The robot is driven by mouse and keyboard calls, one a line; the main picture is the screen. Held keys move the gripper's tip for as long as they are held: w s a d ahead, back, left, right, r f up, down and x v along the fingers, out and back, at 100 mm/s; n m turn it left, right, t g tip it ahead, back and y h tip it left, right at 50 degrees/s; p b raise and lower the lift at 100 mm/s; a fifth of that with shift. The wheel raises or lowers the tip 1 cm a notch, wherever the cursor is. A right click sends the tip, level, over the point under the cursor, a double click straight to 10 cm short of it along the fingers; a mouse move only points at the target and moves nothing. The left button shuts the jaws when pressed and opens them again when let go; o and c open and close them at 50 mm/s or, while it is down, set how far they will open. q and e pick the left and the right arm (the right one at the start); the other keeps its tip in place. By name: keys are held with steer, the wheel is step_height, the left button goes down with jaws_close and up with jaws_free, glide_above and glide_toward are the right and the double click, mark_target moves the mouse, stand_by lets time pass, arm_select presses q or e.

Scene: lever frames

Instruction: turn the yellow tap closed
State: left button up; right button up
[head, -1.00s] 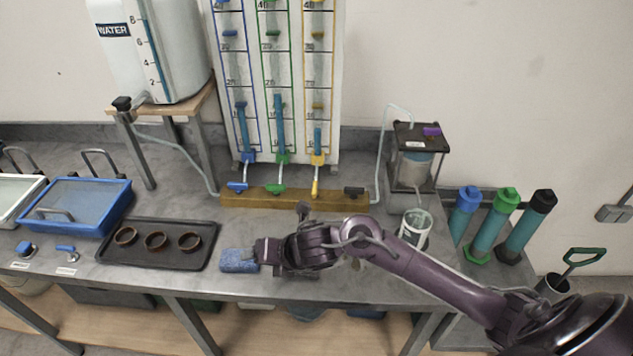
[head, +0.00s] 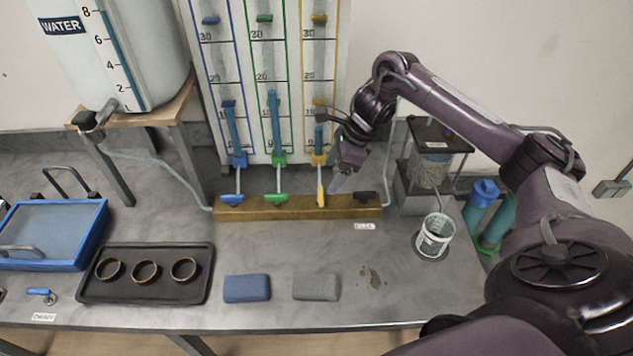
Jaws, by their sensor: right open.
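The yellow tap (head: 320,195) is on the wooden manifold bar (head: 240,210) below the yellow-framed column. Its handle points lengthwise toward the front, while the handles of the blue tap (head: 233,199) and green tap (head: 276,198) lie crosswise. My right gripper (head: 338,183) is open and empty, pointing down just to the right of the yellow tap. I cannot tell whether it touches the handle. My left gripper is not in view.
A dark tap (head: 366,196) is at the bar's right end, close to my right gripper. A pump unit (head: 432,172) and a cup (head: 435,235) stand further right. A blue sponge (head: 246,288), a grey block (head: 316,286) and a black tray (head: 145,290) lie in front.

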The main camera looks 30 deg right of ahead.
mark_target(321, 193)
steer(key=f, duration=0.1)
steer(key=a+f, duration=0.1)
steer(key=f+p, duration=0.1)
steer(key=shift+s+a+f, duration=0.15)
steer(key=shift+a+f, duration=0.1)
steer(key=shift+a, duration=0.1)
steer(key=shift+w+p+x, duration=0.25)
steer(key=shift+p+x, duration=0.15)
steer(key=shift+x, duration=0.7)
steer(key=shift+w+f, duration=0.1)
steer(key=shift+f, duration=0.2)
steer(key=c, duration=1)
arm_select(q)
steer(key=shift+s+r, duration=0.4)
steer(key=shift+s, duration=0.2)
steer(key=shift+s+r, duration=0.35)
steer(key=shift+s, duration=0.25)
